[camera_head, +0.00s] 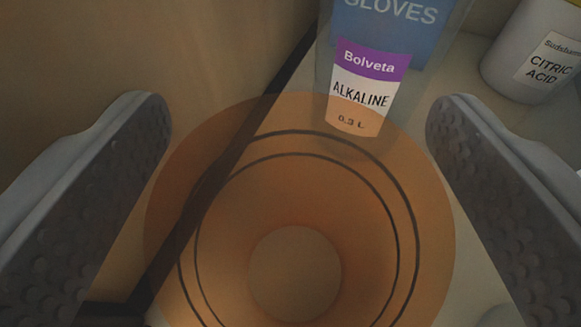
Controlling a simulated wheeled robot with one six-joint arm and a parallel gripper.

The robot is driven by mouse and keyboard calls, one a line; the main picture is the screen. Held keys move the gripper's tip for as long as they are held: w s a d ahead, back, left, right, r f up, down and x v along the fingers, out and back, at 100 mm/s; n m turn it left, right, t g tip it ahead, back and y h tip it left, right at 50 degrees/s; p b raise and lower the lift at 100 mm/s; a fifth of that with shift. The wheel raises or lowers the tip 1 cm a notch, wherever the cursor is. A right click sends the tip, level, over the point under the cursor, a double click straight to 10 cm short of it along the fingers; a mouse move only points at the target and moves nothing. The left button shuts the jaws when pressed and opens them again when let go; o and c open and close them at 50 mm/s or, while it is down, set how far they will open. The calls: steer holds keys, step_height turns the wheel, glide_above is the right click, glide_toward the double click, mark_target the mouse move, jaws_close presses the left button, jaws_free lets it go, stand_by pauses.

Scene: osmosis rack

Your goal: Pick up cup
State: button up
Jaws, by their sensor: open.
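A see-through orange cup (300,215), round with two dark rings on it, fills the lower middle of the view, close to the camera. My gripper (298,112) is open, with one grey textured finger on the left and one on the right. The cup lies between the two fingers in the picture. Its right edge comes up to the right finger and its left edge to the left finger; I cannot tell whether they touch. The bottom of the view cuts off part of the cup.
Behind the cup stands a bottle with a purple and white label reading Bolveta Alkaline (368,75). Behind it is a blue Gloves box (420,45). A white Citric Acid container (530,60) stands at the upper right. A dark edge (285,85) runs diagonally beside a tan surface at left.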

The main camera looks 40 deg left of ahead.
steer(key=shift+w+a+f, duration=0.1)
steer(key=shift+w+a, duration=0.15)
steer(key=shift+c, duration=0.2)
steer(key=c, duration=1)
